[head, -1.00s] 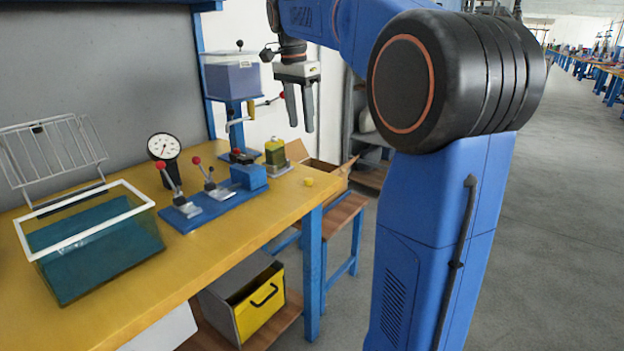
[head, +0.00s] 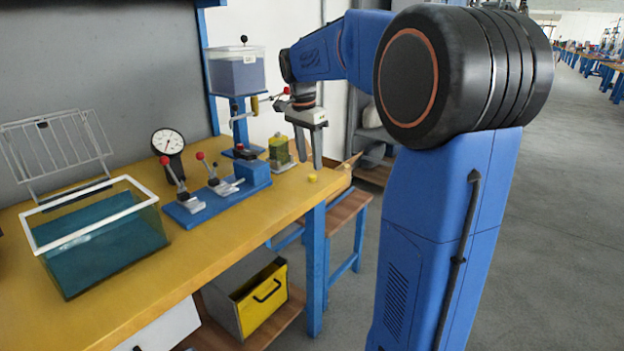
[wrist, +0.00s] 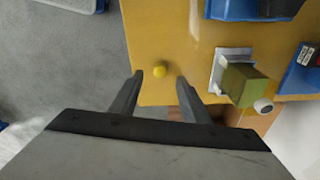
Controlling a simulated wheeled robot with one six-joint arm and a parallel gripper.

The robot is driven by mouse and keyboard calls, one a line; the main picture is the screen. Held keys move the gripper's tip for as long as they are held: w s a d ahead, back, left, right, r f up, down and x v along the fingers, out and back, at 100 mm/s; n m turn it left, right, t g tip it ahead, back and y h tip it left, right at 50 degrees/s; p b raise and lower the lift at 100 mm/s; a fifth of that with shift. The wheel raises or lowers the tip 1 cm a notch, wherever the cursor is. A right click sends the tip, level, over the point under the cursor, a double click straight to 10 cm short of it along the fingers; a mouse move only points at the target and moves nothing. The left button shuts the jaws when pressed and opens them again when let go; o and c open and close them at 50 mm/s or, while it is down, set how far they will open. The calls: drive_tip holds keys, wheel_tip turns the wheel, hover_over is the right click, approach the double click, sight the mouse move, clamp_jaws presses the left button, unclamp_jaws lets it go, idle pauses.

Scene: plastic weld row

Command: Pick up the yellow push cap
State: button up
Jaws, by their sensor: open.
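The yellow push cap (head: 312,178) is small and round and sits on the yellow bench top near its right front corner. It also shows in the wrist view (wrist: 160,70), ahead of the fingertips and roughly midway between them. My gripper (head: 309,165) is open and empty, with its two fingers pointing down above the bench just behind the cap. In the wrist view my gripper (wrist: 160,75) shows both fingers spread apart, with nothing between them touching.
A green-and-yellow block-like part (head: 279,152) stands on a small plate close left of my gripper. A blue clamp fixture (head: 215,198) with red-knobbed levers and a glass tank (head: 100,240) lie farther left. The bench edge is close to the cap.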

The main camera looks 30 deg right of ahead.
sight(312, 175)
drive_tip(key=shift+w+d+f, duration=0.1)
drive_tip(key=shift+d+f, duration=0.1)
drive_tip(key=shift+f, duration=1)
drive_tip(key=shift+d+f, duration=0.15)
drive_tip(key=shift+f, duration=1)
drive_tip(key=shift+c, duration=0.3)
clamp_jaws()
